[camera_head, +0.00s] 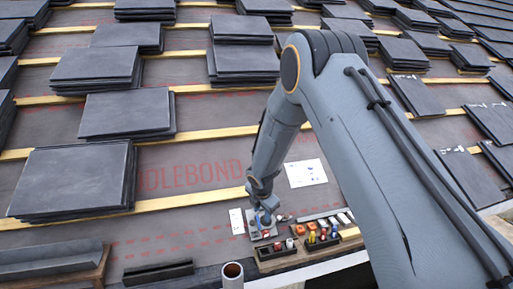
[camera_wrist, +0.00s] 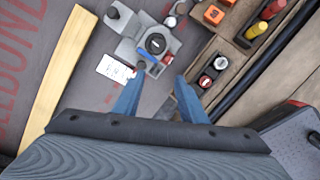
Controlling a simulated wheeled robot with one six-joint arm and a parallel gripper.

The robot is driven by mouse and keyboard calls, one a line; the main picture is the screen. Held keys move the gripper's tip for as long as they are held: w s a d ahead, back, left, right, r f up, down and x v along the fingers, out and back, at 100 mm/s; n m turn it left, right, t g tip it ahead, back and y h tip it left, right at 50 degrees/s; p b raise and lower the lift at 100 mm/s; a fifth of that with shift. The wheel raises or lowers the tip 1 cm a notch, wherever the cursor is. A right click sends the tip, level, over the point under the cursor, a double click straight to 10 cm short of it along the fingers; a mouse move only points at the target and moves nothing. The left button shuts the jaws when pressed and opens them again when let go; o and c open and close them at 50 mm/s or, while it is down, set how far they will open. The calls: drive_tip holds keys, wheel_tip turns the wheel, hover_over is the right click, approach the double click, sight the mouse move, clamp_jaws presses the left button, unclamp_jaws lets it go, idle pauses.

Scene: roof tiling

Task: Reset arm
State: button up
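My arm reaches across the right half of the head view, bent down toward the lower edge of the roof. My gripper (camera_head: 264,218) is near the tool tray at the roof's edge. In the wrist view its two blue fingers (camera_wrist: 158,95) stand apart with a gap between them. A grey device with a round dark dial (camera_wrist: 155,43) lies just ahead of the fingertips. I cannot tell whether the left fingertip touches it.
A wooden tray (camera_wrist: 190,72) with small tools lies to the right. A white label (camera_wrist: 115,68) and wooden batten (camera_wrist: 62,65) are at left. Stacks of dark tiles (camera_head: 75,178) cover the roof. A pipe (camera_head: 232,275) stands at the front edge.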

drive_tip(key=s+d+r+m+g, duration=0.1)
drive_tip(key=s+d+r+m, duration=0.5)
drive_tip(key=s+m, duration=0.15)
drive_tip(key=s+d+r+m+g, duration=0.1)
drive_tip(key=s+d+r+m, duration=0.55)
drive_tip(key=s, duration=0.25)
drive_tip(key=s+d+r+m+g+p, duration=0.1)
drive_tip(key=s+d+r+m, duration=0.1)
drive_tip(key=s+m, duration=0.4)
drive_tip(key=s+d+r+m+g, duration=0.1)
drive_tip(key=s+m, duration=0.5)
drive_tip(key=s, duration=1.1)
wheel_tip(320, 180, up, 2)
drive_tip(key=shift+d+r+m+g+p, duration=0.15)
drive_tip(key=shift+d+m+g+p, duration=0.2)
drive_tip(key=shift+d, duration=0.55)
